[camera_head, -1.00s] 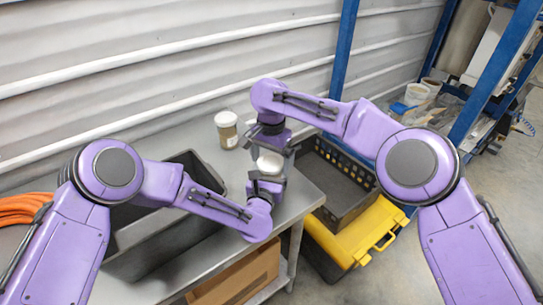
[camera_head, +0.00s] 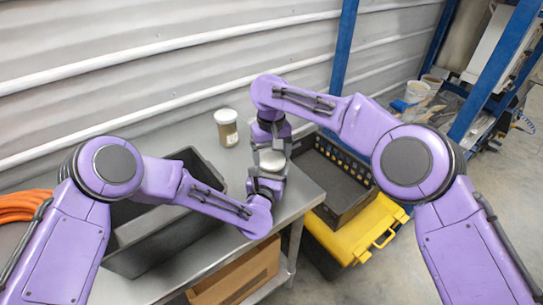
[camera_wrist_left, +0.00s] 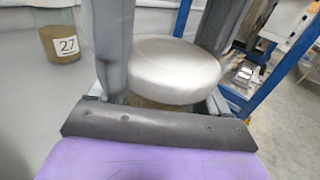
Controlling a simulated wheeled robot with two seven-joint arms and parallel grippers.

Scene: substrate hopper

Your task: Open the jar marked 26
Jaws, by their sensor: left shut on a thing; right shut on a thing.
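A jar with a pale grey-white lid (camera_head: 272,160) stands upright between my two grippers near the table's right end. My left gripper (camera_head: 267,182) is shut on the jar from below the lid. My right gripper (camera_head: 271,143) comes from above and is shut on the lid. The held jar's number is hidden. Another lidded jar (camera_head: 227,127) stands at the back; its label reads 27 in the left wrist view (camera_wrist_left: 63,45).
A dark grey bin (camera_head: 125,235) stands on the grey table (camera_head: 312,190) at the left. A black crate (camera_head: 345,190) and a yellow case (camera_head: 360,230) lie beyond the right edge. A cardboard box (camera_head: 240,275) is underneath. Orange hose (camera_head: 22,204) lies far left.

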